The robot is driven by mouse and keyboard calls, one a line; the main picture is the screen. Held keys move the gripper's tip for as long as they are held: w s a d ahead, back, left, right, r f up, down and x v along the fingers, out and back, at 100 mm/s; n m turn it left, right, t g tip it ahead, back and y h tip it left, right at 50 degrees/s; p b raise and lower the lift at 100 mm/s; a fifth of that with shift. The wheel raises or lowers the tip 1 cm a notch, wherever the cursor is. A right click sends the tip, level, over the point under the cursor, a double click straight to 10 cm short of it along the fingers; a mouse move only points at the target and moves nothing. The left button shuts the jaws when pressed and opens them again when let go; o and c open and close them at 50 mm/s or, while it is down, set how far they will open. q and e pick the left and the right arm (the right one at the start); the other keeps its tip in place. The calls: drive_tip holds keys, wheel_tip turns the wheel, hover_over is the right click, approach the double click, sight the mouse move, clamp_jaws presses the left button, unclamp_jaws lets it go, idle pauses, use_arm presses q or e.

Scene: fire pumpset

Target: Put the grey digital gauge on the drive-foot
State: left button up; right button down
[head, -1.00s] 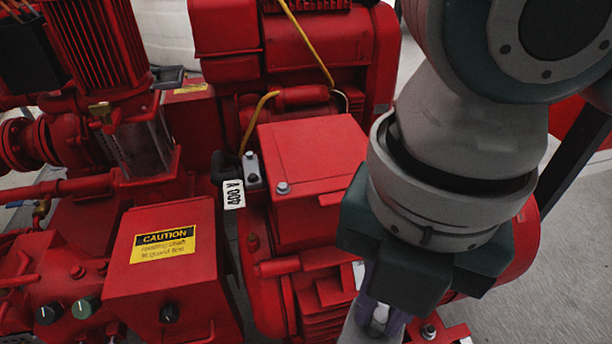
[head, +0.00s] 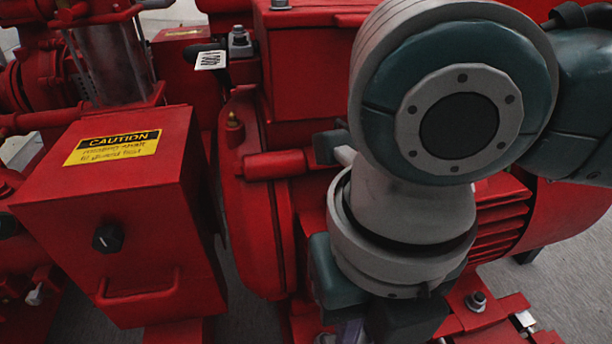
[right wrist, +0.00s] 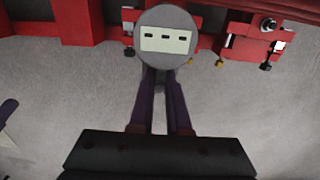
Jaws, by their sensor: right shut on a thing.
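The grey digital gauge (right wrist: 166,20) is a round disc with a pale display panel and dark digits, seen face-on in the right wrist view. My right gripper (right wrist: 163,75) is shut on it, its two purple fingers at the gauge's lower edge. In the head view the gauge is hidden; my right arm covers it, and only a bit of purple finger shows at the bottom. Red bolted feet show at the motor's base, one with a hex bolt in the head view (head: 478,308). I cannot tell which is the drive-foot. My left gripper is not in view.
A red box with a yellow caution label (head: 113,148), a black knob and a handle stands at the left. The red finned motor (head: 502,215) is behind my right arm. In the right wrist view, bare grey floor (right wrist: 70,85) lies below the red base.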

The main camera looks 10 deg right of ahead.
drive_tip(key=shift+f+b, duration=4.75)
drive_tip(key=shift+f, duration=3.05)
drive_tip(key=c, duration=0.9)
unclamp_jaws()
